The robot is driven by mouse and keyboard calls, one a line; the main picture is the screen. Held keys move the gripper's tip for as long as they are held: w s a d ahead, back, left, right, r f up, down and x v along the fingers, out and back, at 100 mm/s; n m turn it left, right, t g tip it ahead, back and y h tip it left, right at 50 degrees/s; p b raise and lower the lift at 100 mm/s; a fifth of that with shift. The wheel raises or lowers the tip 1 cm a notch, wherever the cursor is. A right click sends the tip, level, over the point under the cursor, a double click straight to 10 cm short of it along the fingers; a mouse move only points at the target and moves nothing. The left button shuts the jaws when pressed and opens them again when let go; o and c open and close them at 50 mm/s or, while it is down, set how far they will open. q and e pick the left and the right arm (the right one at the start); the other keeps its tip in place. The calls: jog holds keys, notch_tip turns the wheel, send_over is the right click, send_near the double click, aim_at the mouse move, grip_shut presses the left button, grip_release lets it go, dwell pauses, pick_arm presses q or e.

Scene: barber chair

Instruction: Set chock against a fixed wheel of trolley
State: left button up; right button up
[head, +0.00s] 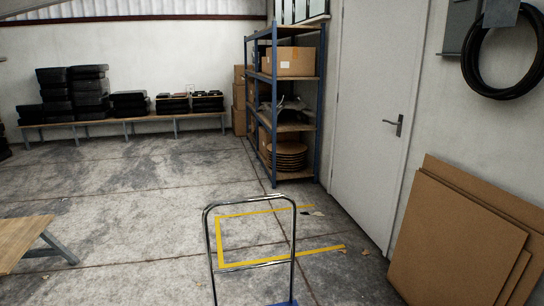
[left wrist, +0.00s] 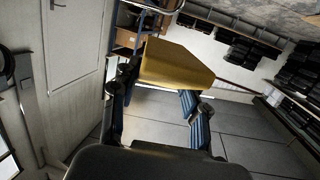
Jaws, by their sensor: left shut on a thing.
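The trolley shows at the bottom of the head view as a chrome push handle (head: 294,250) with a small corner of its blue deck (head: 285,303). Its wheels are out of the picture. In the left wrist view my left gripper (left wrist: 158,98) is shut on the chock (left wrist: 178,66), a yellow wedge-like block held between the fingertips. The chock is up in the air, with the floor well beyond it. Neither gripper shows in the head view, and my right gripper is not seen.
Yellow tape (head: 219,240) marks the floor behind the trolley handle. Brown boards (head: 455,240) lean on the right wall near a door (head: 375,110). A blue shelf rack (head: 323,110) stands beyond. A wooden bench (head: 22,238) is at left; the floor between is open.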

pick_arm(q)
jog(key=s+f, duration=0.2)
jog(key=s, duration=0.6)
jog(key=shift+f, duration=0.3)
dwell(0.5)
